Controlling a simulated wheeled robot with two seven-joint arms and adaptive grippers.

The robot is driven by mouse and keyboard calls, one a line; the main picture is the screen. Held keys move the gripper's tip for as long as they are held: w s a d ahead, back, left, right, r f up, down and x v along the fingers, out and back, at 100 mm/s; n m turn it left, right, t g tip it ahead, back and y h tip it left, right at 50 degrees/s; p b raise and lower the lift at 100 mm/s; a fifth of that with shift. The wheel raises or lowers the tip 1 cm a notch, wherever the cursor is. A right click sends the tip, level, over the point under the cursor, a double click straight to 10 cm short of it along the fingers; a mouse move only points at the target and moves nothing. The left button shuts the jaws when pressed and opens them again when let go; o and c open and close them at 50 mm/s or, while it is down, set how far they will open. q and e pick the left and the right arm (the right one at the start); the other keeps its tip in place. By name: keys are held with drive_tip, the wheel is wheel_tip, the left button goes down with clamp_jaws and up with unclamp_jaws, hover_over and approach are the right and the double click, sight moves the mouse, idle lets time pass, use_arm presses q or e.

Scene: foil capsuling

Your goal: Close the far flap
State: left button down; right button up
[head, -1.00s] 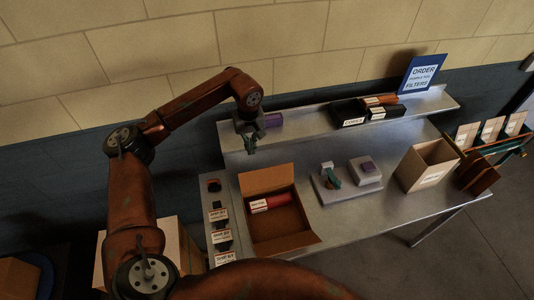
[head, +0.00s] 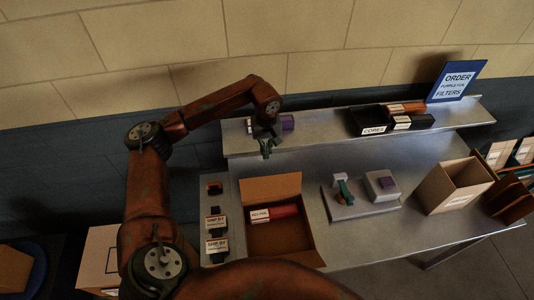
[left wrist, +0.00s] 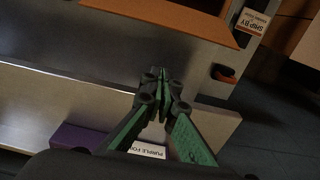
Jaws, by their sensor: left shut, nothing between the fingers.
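The open brown carton (head: 309,222) stands on the workbench with a red item (head: 284,212) with a white label inside. Its far flap (head: 271,187) stands up, leaning back from the opening. My left gripper (head: 266,150) is shut and empty, above and behind the far flap, by the raised shelf's front edge and apart from the flap. In the left wrist view the shut green fingers (left wrist: 163,78) point toward the flap's orange-brown edge (left wrist: 170,14) at the top. My right gripper is not in view.
A purple box (head: 287,123) sits on the shelf (head: 325,130) close to my left gripper. Labelled bins (head: 215,223) stand left of the carton. A grey fixture (head: 347,208) and an open tan box (head: 452,187) stand to its right.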

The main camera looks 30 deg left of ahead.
sight(271, 187)
use_arm(q)
wheel_tip(271, 187, down, 6)
drive_tip(key=s+d+p, duration=0.2)
drive_tip(key=p, duration=0.1)
drive_tip(key=shift+s+d, duration=0.2)
drive_tip(key=shift+s, duration=0.2)
drive_tip(key=shift+a+f, duration=0.1)
drive_tip(key=shift+a, duration=0.05)
